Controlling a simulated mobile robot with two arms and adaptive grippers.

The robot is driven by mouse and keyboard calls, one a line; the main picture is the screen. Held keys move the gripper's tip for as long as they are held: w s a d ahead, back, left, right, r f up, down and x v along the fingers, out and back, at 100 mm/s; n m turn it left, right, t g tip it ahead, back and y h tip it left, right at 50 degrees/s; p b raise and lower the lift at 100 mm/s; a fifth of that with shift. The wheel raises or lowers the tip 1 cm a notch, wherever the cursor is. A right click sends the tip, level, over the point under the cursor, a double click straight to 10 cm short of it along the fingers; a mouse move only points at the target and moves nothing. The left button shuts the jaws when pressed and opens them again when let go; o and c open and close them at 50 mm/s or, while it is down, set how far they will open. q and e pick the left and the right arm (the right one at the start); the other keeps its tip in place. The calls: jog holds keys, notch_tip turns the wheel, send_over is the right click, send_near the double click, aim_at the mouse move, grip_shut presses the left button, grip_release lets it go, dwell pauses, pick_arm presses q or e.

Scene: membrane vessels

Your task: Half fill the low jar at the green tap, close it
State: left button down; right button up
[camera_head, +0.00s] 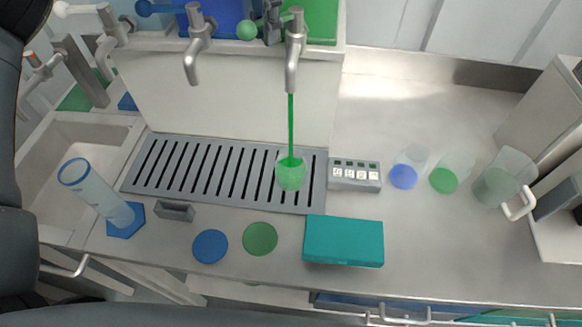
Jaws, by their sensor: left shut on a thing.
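A thin green stream (291,122) runs straight down from the green tap (294,50). It falls into a small clear jar (290,176) on the slotted drain grate. Green liquid shows inside the jar; the exact level is hard to tell. The jar stands upright and open, with no gripper touching it. My left gripper (272,22), partly cut off at the top edge, is shut on the green tap's lever, beside its green ball (247,30). A green disc (260,239) and a blue disc (210,246) lie flat on the counter in front. My right gripper is not in view.
A tall blue-rimmed cylinder (98,193) stands at left near the sink (60,140). A teal box (344,240) and a button panel (354,174) sit right of the grate (165,170). Clear vessels and a handled jug (497,187) stand further right. The front right counter is clear.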

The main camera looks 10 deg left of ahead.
pick_arm(q)
jog(key=w+m+p, duration=0.1)
jog(key=m+p, duration=0.1)
jog(key=m, duration=0.1)
jog(key=w+a+m+p, duration=0.1)
jog(key=m, duration=0.2)
jog(key=w+m+p, duration=0.1)
jog(key=m+p, duration=0.1)
jog(key=m, duration=0.1)
jog(key=shift+w+a+p, duration=0.3)
jog(key=shift+w, duration=0.1)
jog(key=shift+r, duration=0.1)
jog(key=c, duration=1.5)
grip_release()
jog(key=shift+w, duration=0.1)
jog(key=shift+o, duration=1)
jog(key=shift+w, duration=0.1)
